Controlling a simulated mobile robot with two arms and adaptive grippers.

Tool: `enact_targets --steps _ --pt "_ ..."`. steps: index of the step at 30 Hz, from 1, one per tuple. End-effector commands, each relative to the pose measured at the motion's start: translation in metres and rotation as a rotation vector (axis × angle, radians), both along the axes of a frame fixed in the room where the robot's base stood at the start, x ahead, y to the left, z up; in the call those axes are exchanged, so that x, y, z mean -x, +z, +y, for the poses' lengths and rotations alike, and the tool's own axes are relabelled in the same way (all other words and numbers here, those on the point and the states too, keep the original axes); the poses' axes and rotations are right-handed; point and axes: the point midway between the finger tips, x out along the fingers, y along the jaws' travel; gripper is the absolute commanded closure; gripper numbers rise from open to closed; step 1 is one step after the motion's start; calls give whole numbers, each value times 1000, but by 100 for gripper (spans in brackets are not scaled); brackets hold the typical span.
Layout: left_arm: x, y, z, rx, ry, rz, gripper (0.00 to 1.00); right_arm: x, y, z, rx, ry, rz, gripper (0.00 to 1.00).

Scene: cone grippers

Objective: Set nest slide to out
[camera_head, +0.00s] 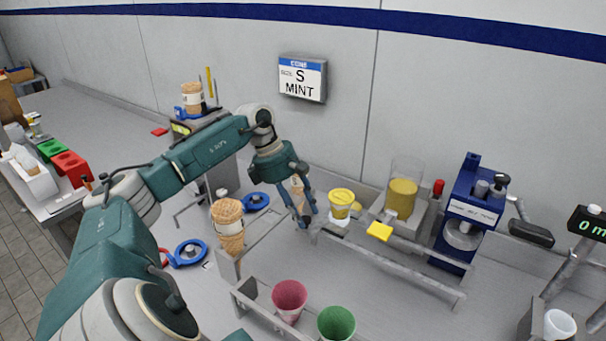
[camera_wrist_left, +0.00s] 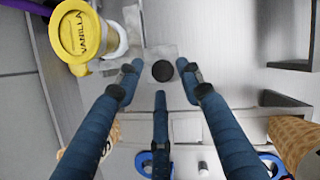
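My left gripper (camera_head: 303,222) points down at the work surface between the cone in the stand and the yellow vanilla cup. In the left wrist view its blue fingers (camera_wrist_left: 160,85) are spread apart with nothing between them. A round black knob (camera_wrist_left: 162,70) on a pale square plate lies beyond the fingertips in that view; it may belong to the nest slide, but I cannot tell. In the head view the fingers hide this spot. I cannot tell whether the fingers touch the knob. My right gripper is not in view.
The yellow vanilla cup (camera_head: 341,203) also shows in the left wrist view (camera_wrist_left: 78,32), close to the gripper. A waffle cone (camera_head: 229,222) stands left of it. A metal rail (camera_head: 400,262), a pink cup (camera_head: 289,298) and a green cup (camera_head: 336,323) are in front. A blue press (camera_head: 468,215) stands right.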

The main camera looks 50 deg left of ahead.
Motion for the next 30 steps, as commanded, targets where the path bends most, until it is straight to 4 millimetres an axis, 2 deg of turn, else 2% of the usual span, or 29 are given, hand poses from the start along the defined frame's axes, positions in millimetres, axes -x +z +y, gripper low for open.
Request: enact_targets --steps 7,11,14,24,30 --pt "1 -3 -2 4 -3 7 59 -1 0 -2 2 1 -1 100" --pt "3 2 0 3 -3 7 59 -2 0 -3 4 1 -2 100" --pt "6 15 4 2 -2 7 59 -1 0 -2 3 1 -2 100" --pt "21 81 27 4 -2 2 59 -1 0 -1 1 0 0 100" --pt "27 103 34 3 -1 3 59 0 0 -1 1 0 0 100"
